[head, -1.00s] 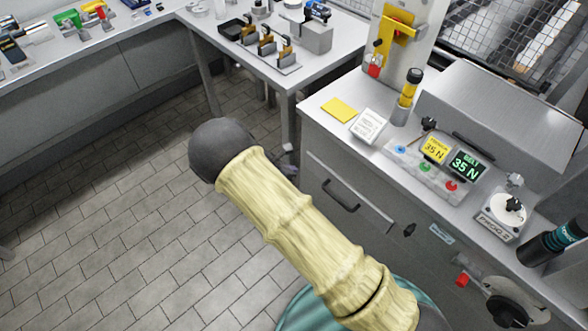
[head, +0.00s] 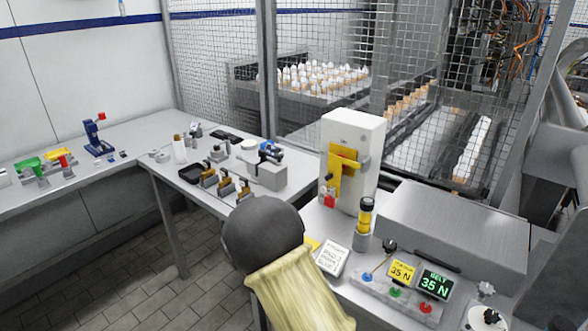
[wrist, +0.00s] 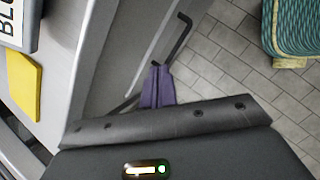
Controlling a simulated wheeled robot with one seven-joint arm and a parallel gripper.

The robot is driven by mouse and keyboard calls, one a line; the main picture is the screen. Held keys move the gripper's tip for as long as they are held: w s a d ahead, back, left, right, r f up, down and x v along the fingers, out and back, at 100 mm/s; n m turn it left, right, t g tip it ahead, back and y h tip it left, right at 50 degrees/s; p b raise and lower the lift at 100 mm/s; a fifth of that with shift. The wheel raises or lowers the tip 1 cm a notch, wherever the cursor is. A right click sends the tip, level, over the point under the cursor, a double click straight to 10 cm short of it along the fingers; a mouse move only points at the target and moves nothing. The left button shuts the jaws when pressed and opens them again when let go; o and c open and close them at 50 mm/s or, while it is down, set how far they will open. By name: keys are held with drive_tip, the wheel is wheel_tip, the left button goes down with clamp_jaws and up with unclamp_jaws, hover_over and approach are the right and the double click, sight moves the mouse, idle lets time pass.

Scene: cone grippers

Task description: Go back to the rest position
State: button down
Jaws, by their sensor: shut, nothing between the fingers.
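My gripper (wrist: 157,88) shows in the wrist view as dark purple fingers held together with nothing between them. It hangs beside the front of the grey cabinet, near a dark bar handle (wrist: 172,42), with the tiled floor beyond. In the head view my arm rises from the bottom middle with its dark rounded joint in front of the bench, and the gripper itself is hidden there.
A side table (head: 160,185) holds small fixtures. Open tiled floor (head: 110,270) lies left.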

drive_tip(key=s+d+r+m+y, duration=0.5)
drive_tip(key=s+d+r+m, duration=1.05)
drive_tip(key=m, duration=0.35)
wheel_tip(320, 180, up, 14)
drive_tip(key=a+p, duration=0.1)
drive_tip(key=p, duration=1.3)
drive_tip(key=shift+s+g+p, duration=0.15)
drive_tip(key=shift+g+p, duration=0.15)
